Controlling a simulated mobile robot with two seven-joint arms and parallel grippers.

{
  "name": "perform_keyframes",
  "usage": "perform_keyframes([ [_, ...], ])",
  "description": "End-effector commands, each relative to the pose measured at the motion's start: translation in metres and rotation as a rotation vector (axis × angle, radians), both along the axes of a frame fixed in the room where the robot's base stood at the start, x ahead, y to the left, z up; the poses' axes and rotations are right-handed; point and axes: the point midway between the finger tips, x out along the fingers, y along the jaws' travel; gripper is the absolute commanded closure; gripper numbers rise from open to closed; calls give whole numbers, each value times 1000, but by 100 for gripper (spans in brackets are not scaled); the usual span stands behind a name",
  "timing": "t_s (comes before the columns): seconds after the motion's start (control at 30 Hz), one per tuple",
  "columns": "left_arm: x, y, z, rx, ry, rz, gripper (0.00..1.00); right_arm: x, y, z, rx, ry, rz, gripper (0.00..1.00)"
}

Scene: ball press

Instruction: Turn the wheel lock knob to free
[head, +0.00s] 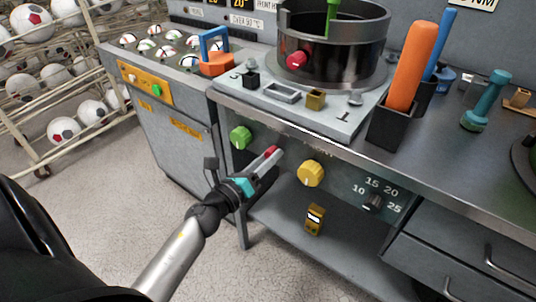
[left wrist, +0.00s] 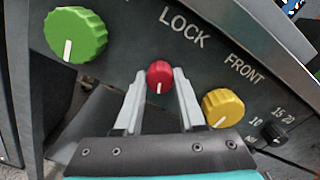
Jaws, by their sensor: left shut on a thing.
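A small red knob (head: 271,150) sits on the front panel of the bench, between a green knob (head: 240,137) and a yellow knob (head: 311,173). In the left wrist view the red knob (left wrist: 159,75) is below the word LOCK, and its white mark points down in the picture. My left gripper (head: 268,158) reaches to the panel, its fingers shut on the red knob, one on each side. The green knob (left wrist: 76,34) and yellow knob (left wrist: 223,108) stand clear of the fingers. My right gripper is not in view.
A black dial (head: 373,203) with numbers is right of the yellow knob. Above the panel are a grey plate and a round metal pot (head: 333,45). A lower shelf (head: 350,245) holds a small yellow device (head: 314,220). A ball rack (head: 65,75) stands at left.

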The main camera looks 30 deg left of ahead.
Motion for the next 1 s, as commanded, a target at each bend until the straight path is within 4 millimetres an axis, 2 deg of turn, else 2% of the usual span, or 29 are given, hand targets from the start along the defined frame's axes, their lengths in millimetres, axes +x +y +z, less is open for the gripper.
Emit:
perform_keyframes([
  [0.6,0,0,2,-590,47,2,100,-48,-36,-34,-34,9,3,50],
  [0.9,0,0,2,-864,69,2,100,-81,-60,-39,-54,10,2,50],
  [1.0,0,0,2,-943,75,2,100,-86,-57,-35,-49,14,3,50],
])
